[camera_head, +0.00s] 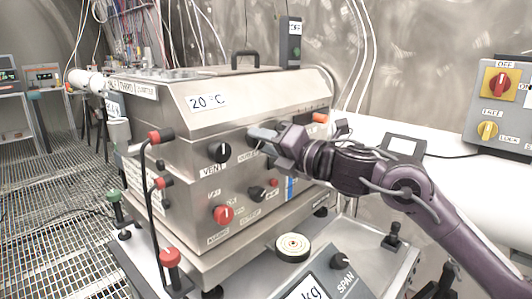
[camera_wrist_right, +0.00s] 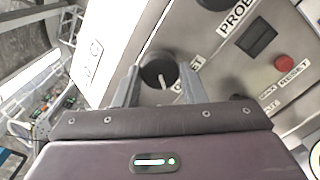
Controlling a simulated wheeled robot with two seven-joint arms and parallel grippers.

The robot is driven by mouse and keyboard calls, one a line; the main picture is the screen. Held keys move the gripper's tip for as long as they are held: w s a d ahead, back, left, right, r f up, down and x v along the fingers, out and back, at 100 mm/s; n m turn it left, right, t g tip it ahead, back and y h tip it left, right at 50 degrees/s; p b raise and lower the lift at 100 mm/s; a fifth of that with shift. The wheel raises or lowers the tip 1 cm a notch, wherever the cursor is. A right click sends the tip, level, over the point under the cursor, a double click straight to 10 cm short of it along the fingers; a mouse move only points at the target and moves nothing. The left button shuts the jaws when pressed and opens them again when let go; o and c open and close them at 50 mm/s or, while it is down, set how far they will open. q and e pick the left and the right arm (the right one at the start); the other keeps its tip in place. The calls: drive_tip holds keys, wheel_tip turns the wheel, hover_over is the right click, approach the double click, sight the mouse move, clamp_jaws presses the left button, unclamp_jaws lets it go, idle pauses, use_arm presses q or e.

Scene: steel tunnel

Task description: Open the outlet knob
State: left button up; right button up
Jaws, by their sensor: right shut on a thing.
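The outlet knob (camera_wrist_right: 158,72) is a round black knob with a white pointer line, on the sloped steel front of a box-shaped unit (camera_head: 205,125). My right gripper (camera_wrist_right: 158,88) has its two fingers on either side of this knob and is shut on it. In the head view my right gripper (camera_head: 268,140) reaches in from the right and hides most of the knob. A label beside the knob is partly covered by a finger. My left gripper is in neither view.
A black VENT knob (camera_head: 219,152) sits left of my right gripper. A switch box (camera_head: 503,105) is at the right.

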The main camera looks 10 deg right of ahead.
drive_tip(key=n+b, duration=0.1)
drive_tip(key=n, duration=0.2)
drive_tip(key=shift+f+b, duration=0.25)
drive_tip(key=shift+b, duration=0.15)
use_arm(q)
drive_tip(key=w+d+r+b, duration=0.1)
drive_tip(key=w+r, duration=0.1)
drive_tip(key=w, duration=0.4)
use_arm(e)
drive_tip(key=shift+n, duration=1.2)
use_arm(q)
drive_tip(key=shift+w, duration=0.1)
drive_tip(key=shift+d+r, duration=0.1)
use_arm(e)
drive_tip(key=o, duration=1)
drive_tip(key=shift+r, duration=0.15)
drive_tip(key=shift+s+d, duration=0.3)
drive_tip(key=shift+s, duration=0.1)
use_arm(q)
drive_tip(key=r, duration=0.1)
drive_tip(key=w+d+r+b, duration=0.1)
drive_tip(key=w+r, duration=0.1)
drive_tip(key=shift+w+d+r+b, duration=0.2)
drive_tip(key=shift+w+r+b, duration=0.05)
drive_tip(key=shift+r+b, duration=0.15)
use_arm(e)
drive_tip(key=v, duration=0.7)
drive_tip(key=shift+a, duration=0.1)
